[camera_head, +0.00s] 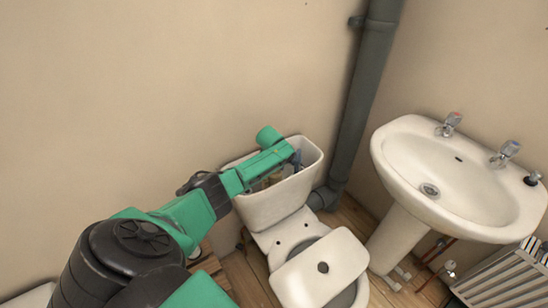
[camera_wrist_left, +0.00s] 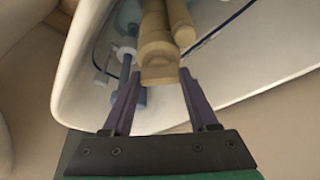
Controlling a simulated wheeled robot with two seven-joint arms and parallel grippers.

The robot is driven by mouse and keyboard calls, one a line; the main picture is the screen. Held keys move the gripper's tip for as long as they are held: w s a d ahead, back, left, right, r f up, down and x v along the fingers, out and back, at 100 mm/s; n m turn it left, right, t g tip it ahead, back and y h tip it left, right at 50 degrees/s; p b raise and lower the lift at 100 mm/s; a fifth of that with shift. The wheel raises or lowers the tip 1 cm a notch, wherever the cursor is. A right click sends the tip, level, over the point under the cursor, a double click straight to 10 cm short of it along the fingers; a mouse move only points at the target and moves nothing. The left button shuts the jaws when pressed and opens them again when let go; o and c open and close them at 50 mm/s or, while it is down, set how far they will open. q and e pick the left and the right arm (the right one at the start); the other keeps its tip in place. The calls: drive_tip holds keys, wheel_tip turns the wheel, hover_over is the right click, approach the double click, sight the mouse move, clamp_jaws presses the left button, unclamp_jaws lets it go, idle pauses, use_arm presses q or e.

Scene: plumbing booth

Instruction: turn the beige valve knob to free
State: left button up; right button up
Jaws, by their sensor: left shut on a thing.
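The beige valve knob (camera_wrist_left: 160,74) is the near end of a beige valve inside the open toilet cistern (camera_head: 275,207). In the left wrist view, my left gripper (camera_wrist_left: 160,80) has one dark finger on each side of the knob and is shut on it. In the head view, my left arm reaches over the cistern's left rim, and the gripper (camera_head: 294,160) is down inside the opening. The arm and gripper hide most of the fittings there, and I cannot make out the knob clearly in that view. My right gripper is not in view.
A blue and white fitting (camera_wrist_left: 128,50) stands beside the valve, close to a finger. The white cistern wall (camera_wrist_left: 230,75) surrounds the fittings. The toilet seat lid (camera_head: 320,270) is below the cistern. A grey pipe (camera_head: 365,85) and a washbasin (camera_head: 455,190) are to the right.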

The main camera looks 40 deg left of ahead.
use_arm(q)
drive_tip(key=shift+n, duration=0.4)
drive_tip(key=o, duration=1.4)
drive_tip(key=shift+r, duration=0.1)
drive_tip(key=shift+r+p, duration=0.2)
drive_tip(key=shift+p, duration=0.15)
drive_tip(key=p+v, duration=0.2)
drive_tip(key=v, duration=0.3)
drive_tip(key=shift+d, duration=0.1)
wheel_tip(320, 180, up, 8)
drive_tip(key=p, duration=0.1)
hover_over(274, 177)
drive_tip(key=s+d, duration=0.2)
drive_tip(key=s, duration=0.1)
drive_tip(key=shift+r, duration=0.15)
